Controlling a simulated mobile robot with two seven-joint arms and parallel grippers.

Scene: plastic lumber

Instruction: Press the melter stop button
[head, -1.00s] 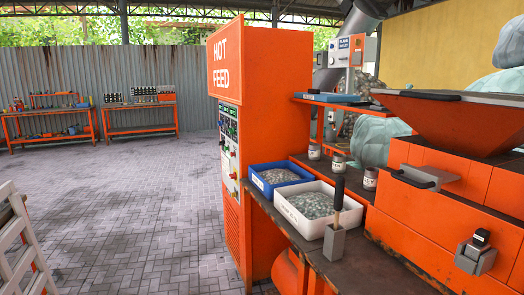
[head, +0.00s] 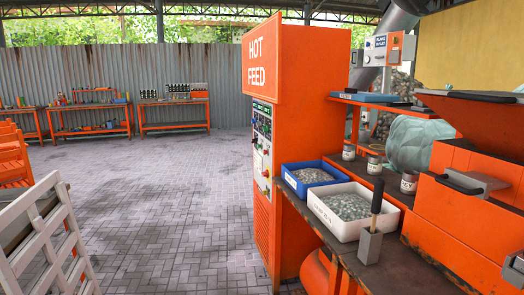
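The tall orange cabinet marked HOT FEED (head: 312,150) stands right of the middle in the head view. Its control panel (head: 262,145) faces left and is seen at a steep angle, with several small dials and buttons, some red. I cannot tell which button is the melter stop. A grey control box (head: 388,48) marked PLANE OUTLET, with a red button, is mounted farther back at the upper right. Neither of my grippers is in view.
A bench with a blue tray (head: 285,176) and a white tray (head: 344,232) of flakes runs beside the cabinet. A tool in a grey holder (head: 369,246) stands at its front. A white slatted rack (head: 40,240) is at the lower left. The paved floor (head: 170,200) between is clear.

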